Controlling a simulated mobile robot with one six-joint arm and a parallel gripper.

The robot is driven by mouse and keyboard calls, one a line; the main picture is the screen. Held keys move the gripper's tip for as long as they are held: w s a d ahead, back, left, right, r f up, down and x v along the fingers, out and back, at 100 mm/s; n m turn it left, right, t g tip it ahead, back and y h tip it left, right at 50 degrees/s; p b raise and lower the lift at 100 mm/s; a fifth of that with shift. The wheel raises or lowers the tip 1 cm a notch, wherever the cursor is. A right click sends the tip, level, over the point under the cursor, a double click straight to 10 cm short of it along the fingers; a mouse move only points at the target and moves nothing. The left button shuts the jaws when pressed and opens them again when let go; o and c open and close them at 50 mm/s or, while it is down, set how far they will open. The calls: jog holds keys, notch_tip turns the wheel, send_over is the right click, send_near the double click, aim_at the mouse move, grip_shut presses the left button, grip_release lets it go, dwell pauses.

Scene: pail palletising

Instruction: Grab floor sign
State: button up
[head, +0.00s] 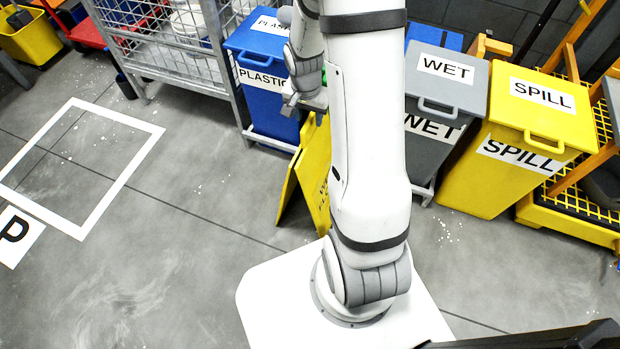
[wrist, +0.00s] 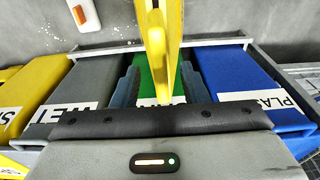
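The yellow floor sign (head: 289,188) stands on the floor with its two panels spread, in front of the bins and partly hidden by my arm in the head view. In the wrist view its yellow top edge (wrist: 156,45) runs down the middle, between the fingers of my gripper (wrist: 160,75). The fingers are apart, with a gap visible on each side of the sign's top. My gripper (head: 303,103) is at the top of the sign in the head view, where the fingers are small and partly hidden.
A blue plastic bin (head: 262,80), a grey wet bin (head: 442,80) and a yellow spill bin (head: 530,105) stand behind. A green bin (wrist: 157,70) shows beneath the sign. A wire cage (head: 170,65) stands at upper left. The floor at left is clear, with a white marked square (head: 128,118).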

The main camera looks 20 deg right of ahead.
notch_tip(320, 180, down, 4)
jog(key=shift+w+d+f+b, duration=0.15)
jog(key=shift+b, duration=0.5)
grip_shut()
dwell(0.9)
